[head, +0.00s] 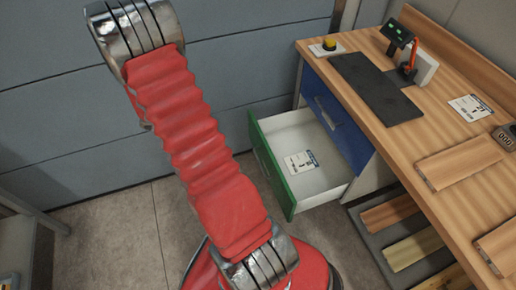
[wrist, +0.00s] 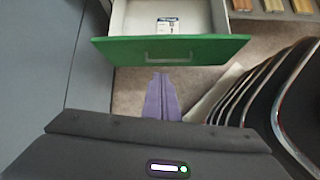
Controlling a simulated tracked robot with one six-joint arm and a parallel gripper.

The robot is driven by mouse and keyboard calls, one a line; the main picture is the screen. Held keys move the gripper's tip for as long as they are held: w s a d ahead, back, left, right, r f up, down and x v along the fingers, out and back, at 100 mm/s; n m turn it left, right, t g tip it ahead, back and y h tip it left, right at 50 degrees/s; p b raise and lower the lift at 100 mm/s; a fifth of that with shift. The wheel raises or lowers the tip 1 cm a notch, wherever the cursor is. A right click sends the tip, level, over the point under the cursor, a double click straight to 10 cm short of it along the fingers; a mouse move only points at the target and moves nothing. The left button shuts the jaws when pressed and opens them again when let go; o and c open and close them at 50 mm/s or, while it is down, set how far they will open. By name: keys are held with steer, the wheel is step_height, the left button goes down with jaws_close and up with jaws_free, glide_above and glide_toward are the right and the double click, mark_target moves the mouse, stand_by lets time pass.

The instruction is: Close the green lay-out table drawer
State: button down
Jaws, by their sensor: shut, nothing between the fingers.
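The green drawer (head: 272,168) of the wooden lay-out table (head: 420,130) stands pulled out below a blue drawer (head: 338,120). Its white inside shows, with a printed label card (head: 301,162) lying in it. In the wrist view the green front (wrist: 170,50) with its pale bar handle (wrist: 168,57) faces my gripper. My gripper (wrist: 162,78) shows there as purple-grey fingers, shut and empty. Its tips appear just below the handle in the picture; I cannot tell whether they touch the front. In the head view my gripper is not visible.
A grey panelled wall (head: 60,130) stands behind. A lower shelf with wooden boards (head: 400,215) is under the table. A black mat (head: 376,88), a yellow button box (head: 328,46) and boards lie on the tabletop. Bare floor (head: 110,235) lies left of the drawer.

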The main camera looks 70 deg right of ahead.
steer(key=s+d+f+n+g, duration=0.1)
steer(key=s+d+f, duration=0.2)
steer(key=f, duration=0.4)
steer(key=shift+s+d+n, duration=0.15)
steer(key=shift+d+n, duration=0.1)
steer(key=shift+n, duration=0.15)
steer(key=shift+f, duration=0.1)
glide_toward(266, 150)
step_height(266, 150, down, 4)
steer(key=s+d, duration=0.1)
steer(key=s, duration=0.1)
steer(key=shift+s+d+f, duration=0.2)
steer(key=shift+s+d, duration=0.05)
steer(key=shift+d, duration=0.5)
